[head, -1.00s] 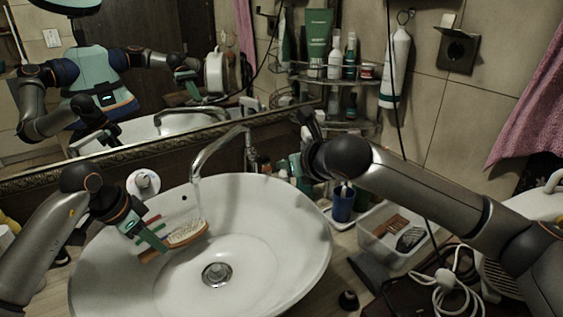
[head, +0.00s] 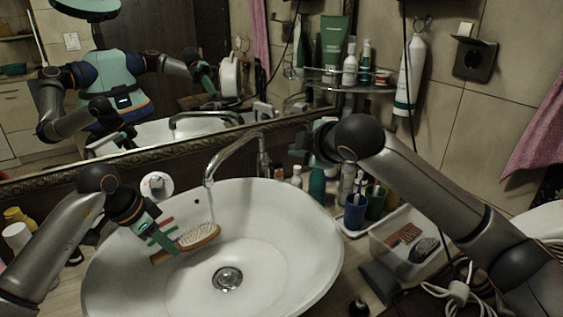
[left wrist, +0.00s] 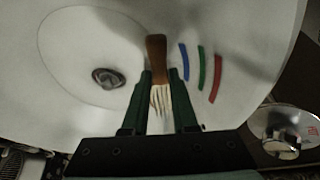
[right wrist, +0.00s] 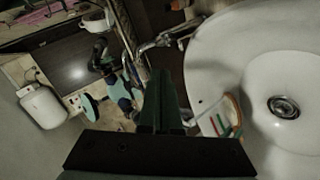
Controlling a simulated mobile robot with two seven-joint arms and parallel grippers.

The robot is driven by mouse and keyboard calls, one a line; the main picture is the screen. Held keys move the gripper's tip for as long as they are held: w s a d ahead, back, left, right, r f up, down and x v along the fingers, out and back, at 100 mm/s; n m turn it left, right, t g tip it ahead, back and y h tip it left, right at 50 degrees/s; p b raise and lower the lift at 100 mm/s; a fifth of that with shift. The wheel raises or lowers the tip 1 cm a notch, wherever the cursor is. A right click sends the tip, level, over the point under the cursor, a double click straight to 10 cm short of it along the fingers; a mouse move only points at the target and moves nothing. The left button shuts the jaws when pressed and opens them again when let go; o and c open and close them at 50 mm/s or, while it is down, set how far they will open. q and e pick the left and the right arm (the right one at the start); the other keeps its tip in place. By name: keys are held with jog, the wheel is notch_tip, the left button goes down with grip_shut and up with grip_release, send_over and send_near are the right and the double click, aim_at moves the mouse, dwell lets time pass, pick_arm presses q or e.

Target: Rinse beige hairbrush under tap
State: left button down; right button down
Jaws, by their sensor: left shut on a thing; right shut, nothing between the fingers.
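The beige hairbrush (head: 200,237) is over the left part of the white basin (head: 300,265), pale bristles up. My left gripper (head: 170,243) is shut on it. In the left wrist view, a brown end of the hairbrush (left wrist: 156,48) extends past the left fingers (left wrist: 160,95). The tap (head: 232,142) arches over the back rim, and a thin pale stream appears to fall from its spout onto the bristles. My right gripper (head: 306,142) is shut and empty, right of the tap base and apart from it. The right wrist view shows its closed fingers (right wrist: 160,95) and the tap (right wrist: 160,42).
A drain (head: 227,279) lies in the basin. A blue cup (head: 355,212), a green cup (head: 376,204) and a clear bin (head: 395,262) stand at the right. A bottle shelf (head: 345,86) is behind my right arm. The mirror (head: 180,60) borders the back.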

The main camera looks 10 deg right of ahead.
jog(key=m, duration=1.4)
send_over(276, 166)
jog(key=s, duration=0.2)
jog(key=f, duration=0.3)
jog(key=shift+s+d+f, duration=0.1)
jog(key=shift+s+d, duration=0.1)
jog(key=shift+d, duration=0.1)
jog(key=f, duration=0.3)
jog(key=shift+s+d+f, duration=0.1)
jog(key=shift+s+d, duration=0.1)
jog(key=shift+s, duration=0.1)
jog(key=shift+s+f, duration=0.15)
jog(key=shift+f, duration=0.25)
jog(key=shift+s+f, duration=0.2)
jog(key=shift+f, duration=0.4)
jog(key=shift+r, duration=0.15)
